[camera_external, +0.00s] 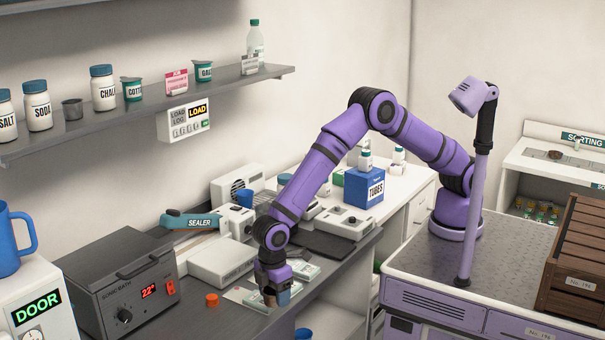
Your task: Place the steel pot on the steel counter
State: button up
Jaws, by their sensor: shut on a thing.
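My gripper (270,296) points down, low over the front part of the dark steel counter (190,325). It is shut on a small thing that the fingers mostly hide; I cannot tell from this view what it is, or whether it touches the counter. A small grey metal pot (72,109) stands upright on the wall shelf, between the SODA jar and the CHALK jar, well away from my gripper.
An orange cap (212,300) lies left of my gripper. Behind it stand a white box (222,262), the SEALER (190,220) and a blue TUBES box (364,188). The sonic bath (120,290) fills the counter's left. The wall shelf (150,108) holds several jars.

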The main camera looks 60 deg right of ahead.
send_over(241, 322)
jog(key=shift+w+f, duration=0.15)
jog(key=shift+f, duration=2.05)
jog(key=shift+f, duration=0.15)
jog(key=o, duration=0.9)
